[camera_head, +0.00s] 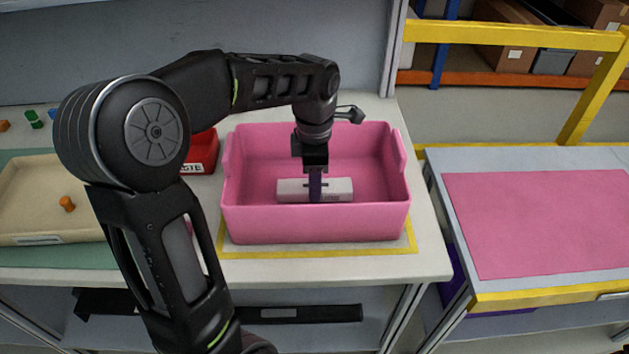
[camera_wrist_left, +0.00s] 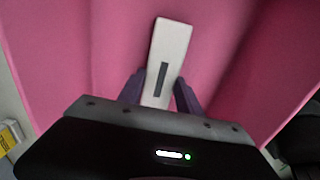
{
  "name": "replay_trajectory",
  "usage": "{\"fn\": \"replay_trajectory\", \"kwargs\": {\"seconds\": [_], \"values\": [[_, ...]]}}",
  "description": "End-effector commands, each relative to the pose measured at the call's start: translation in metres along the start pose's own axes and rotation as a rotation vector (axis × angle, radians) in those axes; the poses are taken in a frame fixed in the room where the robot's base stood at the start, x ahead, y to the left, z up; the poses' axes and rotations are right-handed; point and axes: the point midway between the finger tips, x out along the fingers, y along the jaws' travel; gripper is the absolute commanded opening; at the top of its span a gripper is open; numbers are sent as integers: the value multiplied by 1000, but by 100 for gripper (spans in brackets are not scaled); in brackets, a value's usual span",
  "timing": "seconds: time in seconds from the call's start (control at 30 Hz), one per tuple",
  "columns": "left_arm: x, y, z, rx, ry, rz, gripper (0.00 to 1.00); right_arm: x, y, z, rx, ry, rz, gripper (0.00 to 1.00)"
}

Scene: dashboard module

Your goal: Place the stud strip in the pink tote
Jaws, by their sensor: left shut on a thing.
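The pink tote (camera_head: 315,225) stands on the bench inside a yellow-edged area. My left gripper (camera_head: 315,190) reaches down into it from above and is shut on the stud strip (camera_head: 340,188), a pale grey-white bar. The strip lies level across the gripper, inside the tote's walls. I cannot tell whether it touches the tote floor. In the left wrist view the strip (camera_wrist_left: 170,45) sits between the purple fingers (camera_wrist_left: 160,95), with a dark slot on its face. The tote's pink inside (camera_wrist_left: 225,50) surrounds it. My right gripper is not in view.
A red bin (camera_head: 202,152) stands just left of the tote, partly behind my arm. A beige tray (camera_head: 40,190) with an orange piece (camera_head: 67,203) is at the left. Small coloured blocks (camera_head: 34,119) lie behind it. A second table with a pink mat (camera_head: 545,220) is at the right.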

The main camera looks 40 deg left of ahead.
Motion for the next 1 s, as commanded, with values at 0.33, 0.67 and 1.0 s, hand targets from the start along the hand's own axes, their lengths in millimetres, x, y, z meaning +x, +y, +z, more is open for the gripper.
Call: {"fn": "replay_trajectory", "kwargs": {"seconds": [0.33, 0.67, 1.0], "values": [[4, 0, 0, -1, -1, 1, 0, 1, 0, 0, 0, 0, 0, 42], [6, 0, 0, -1, -1, 0, 62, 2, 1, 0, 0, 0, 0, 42], [2, 0, 0, -1, -1, 1, 63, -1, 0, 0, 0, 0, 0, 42]]}}
